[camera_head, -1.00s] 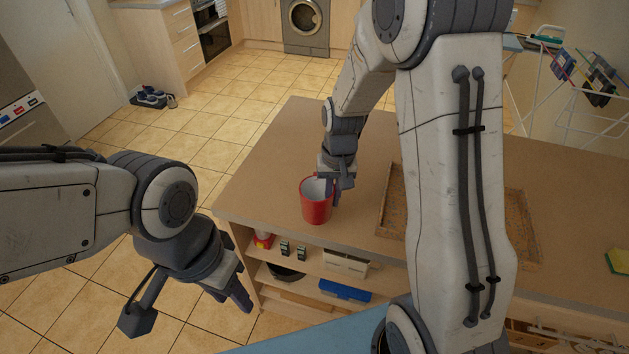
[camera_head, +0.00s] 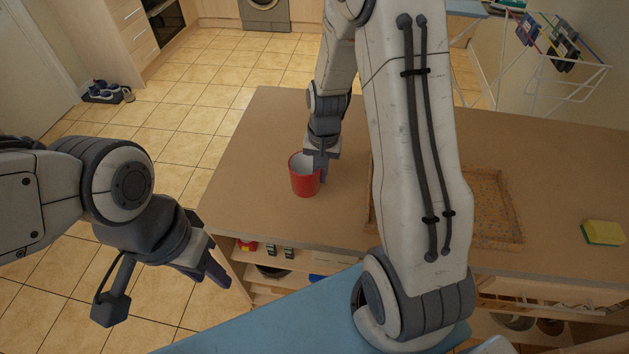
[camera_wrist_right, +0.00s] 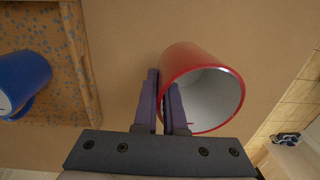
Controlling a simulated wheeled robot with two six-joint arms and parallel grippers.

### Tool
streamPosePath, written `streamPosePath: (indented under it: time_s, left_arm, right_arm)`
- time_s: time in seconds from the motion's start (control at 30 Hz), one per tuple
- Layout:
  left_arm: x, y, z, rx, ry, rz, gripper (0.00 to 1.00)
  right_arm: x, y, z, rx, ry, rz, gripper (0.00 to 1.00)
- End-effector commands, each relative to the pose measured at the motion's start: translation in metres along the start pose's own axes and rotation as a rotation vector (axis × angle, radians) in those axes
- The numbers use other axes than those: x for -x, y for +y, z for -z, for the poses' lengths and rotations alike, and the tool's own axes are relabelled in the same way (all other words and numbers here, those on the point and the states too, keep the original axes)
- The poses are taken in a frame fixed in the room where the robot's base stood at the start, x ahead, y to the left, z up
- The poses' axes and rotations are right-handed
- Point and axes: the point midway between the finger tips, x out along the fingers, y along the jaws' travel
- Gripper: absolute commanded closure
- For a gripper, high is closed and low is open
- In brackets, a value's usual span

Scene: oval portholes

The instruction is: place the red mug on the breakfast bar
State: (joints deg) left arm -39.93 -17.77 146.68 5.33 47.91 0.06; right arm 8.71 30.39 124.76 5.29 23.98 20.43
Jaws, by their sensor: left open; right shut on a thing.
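The red mug (camera_head: 304,178) is upright at the left part of the breakfast bar (camera_head: 235,165), with its white inside showing. My right gripper (camera_head: 320,172) is shut on the mug's right side in the head view. In the right wrist view the mug (camera_wrist_right: 185,62) shows its open mouth, and the fingers (camera_wrist_right: 168,105) are closed together at its wall; the handle is not clear. I cannot tell whether the mug's base touches the bar top. My left gripper (camera_head: 215,270) is open and empty, left of the bar's front corner.
A cork-coloured tray (camera_head: 497,205) lies on the bar, partly behind my right arm. A blue mug (camera_wrist_right: 22,82) is in it. A yellow-green sponge (camera_head: 603,233) lies at the right. Shelves below hold small items. A light-blue surface (camera_head: 270,320) crosses the front.

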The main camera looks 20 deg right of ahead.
Motion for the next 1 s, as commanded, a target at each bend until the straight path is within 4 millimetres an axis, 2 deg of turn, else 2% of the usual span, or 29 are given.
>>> streamPosePath:
  time_s: [0.13,0.43,0.87,0.9,0.97,1.0]
  left_arm:
    - [0.004,0.0,0.0,0.0,0.0,0.0,0.59]
    - [0.012,0.001,0.001,0.001,0.0,0.0,0.59]
    - [0.008,0.001,0.001,0.0,0.0,0.0,0.59]
    - [0.009,0.001,0.001,0.0,0.0,0.0,0.59]
    - [0.009,0.001,0.001,0.0,0.0,0.0,0.59]
    - [0.009,0.001,0.001,0.0,0.0,0.0,0.59]
  right_arm:
    - [-0.007,-0.012,0.0,0.002,0.001,0.0,1.0]
    - [-0.043,-0.01,-0.001,0.001,-0.001,0.0,1.0]
    - [-0.051,-0.01,0.0,0.001,0.002,0.001,1.0]
    - [-0.051,-0.01,0.0,0.001,0.001,0.001,0.84]
    - [-0.051,-0.01,0.0,0.001,0.001,0.001,0.62]
    - [-0.051,-0.01,0.0,0.001,0.001,0.001,0.62]
